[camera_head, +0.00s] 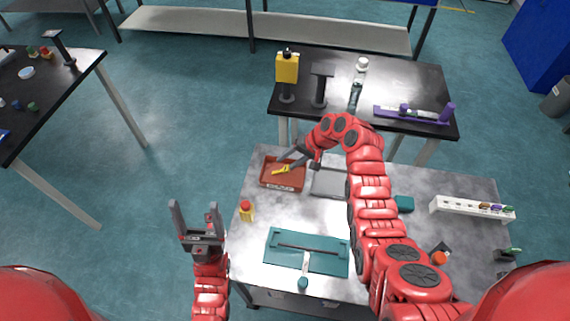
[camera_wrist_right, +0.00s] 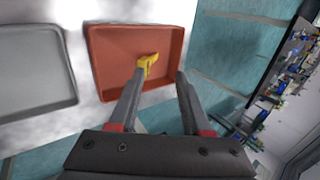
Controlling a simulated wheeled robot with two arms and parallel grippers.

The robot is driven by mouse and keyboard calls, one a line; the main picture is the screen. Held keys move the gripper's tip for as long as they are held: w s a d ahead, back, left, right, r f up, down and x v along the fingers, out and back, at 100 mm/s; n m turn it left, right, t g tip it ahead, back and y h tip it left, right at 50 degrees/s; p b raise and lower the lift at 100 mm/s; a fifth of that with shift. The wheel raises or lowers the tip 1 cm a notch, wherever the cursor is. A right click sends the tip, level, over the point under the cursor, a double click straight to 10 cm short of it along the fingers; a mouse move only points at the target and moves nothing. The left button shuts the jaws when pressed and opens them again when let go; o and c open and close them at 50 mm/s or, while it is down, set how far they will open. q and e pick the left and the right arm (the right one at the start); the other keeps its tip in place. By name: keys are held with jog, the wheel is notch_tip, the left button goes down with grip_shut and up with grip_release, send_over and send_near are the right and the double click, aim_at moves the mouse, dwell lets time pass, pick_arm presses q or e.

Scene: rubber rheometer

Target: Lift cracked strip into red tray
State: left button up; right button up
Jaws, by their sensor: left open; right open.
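The red tray (camera_head: 268,181) sits at the far left of the metal-topped table. A small yellow piece (camera_head: 281,170) lies inside it; I cannot tell a crack on it or whether it is the cracked strip. In the right wrist view the yellow piece (camera_wrist_right: 148,64) rests on the floor of the red tray (camera_wrist_right: 110,65). My right gripper (camera_head: 288,163) is open over the tray, with the yellow piece ahead of and between its fingertips, apparently not gripped. My left gripper (camera_head: 194,206) is open and empty, left of the table over the floor.
A grey tray (camera_head: 327,182) stands just right of the red one. A black bench (camera_head: 400,75) stands behind.

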jog(key=p+v, duration=0.1)
jog(key=v, duration=1.3)
jog(key=shift+d+r+p, duration=0.2)
jog(key=shift+d+p, duration=0.05)
jog(key=shift+p, duration=0.15)
jog(key=shift+s+f, duration=0.1)
